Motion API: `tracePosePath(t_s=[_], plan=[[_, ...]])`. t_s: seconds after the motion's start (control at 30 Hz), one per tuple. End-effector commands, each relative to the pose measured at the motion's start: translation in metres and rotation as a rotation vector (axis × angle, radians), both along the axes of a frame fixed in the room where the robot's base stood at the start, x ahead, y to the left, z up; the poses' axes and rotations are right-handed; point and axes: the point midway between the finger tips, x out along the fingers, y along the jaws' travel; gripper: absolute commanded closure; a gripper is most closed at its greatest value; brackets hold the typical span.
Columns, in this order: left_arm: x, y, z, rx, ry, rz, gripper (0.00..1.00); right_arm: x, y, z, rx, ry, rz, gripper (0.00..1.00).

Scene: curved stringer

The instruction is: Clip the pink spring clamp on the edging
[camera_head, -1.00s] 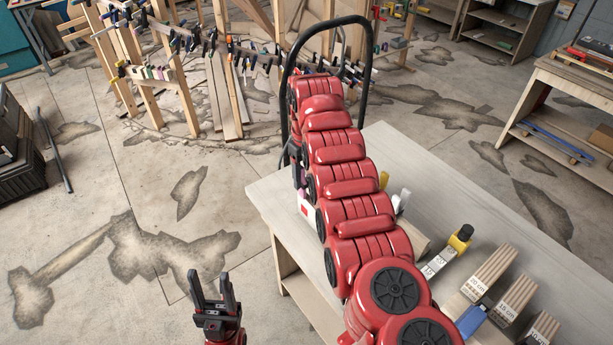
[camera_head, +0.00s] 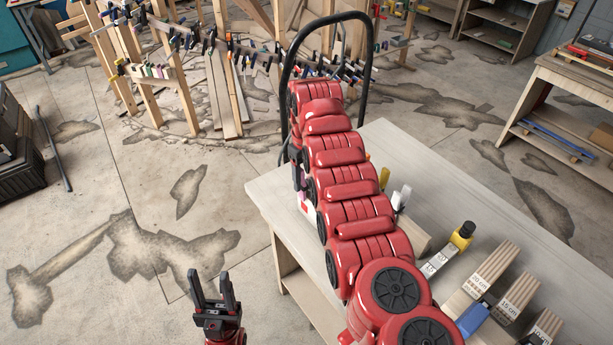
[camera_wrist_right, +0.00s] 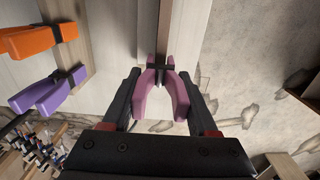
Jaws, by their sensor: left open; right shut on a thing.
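In the right wrist view the pink spring clamp (camera_wrist_right: 178,94) sits between the two black fingers of my right gripper (camera_wrist_right: 164,92), which is shut on its handles. Its dark jaw end points up the picture, towards a narrow brown wooden strip (camera_wrist_right: 165,28). I cannot tell whether the jaws touch the strip, or whether this strip is the edging. In the head view my red right arm hides the right gripper and most of the clamp. My left gripper (camera_head: 214,288) is open and empty, above the floor left of the table.
A rack with several clamps (camera_head: 150,72) stands behind. Orange (camera_wrist_right: 30,41) and purple (camera_wrist_right: 45,95) clamps are left in the wrist view. The left floor is mostly clear.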

Motion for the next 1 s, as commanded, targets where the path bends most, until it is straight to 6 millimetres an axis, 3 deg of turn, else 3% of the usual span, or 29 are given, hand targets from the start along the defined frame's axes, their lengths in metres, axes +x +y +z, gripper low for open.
tracePosePath(t_s=[1.0], plan=[[0.0,0.0,-0.01,0.0,0.0,0.0,0.5,0.0,0.0,-0.012,0.0,0.0,0.0,1.0]])
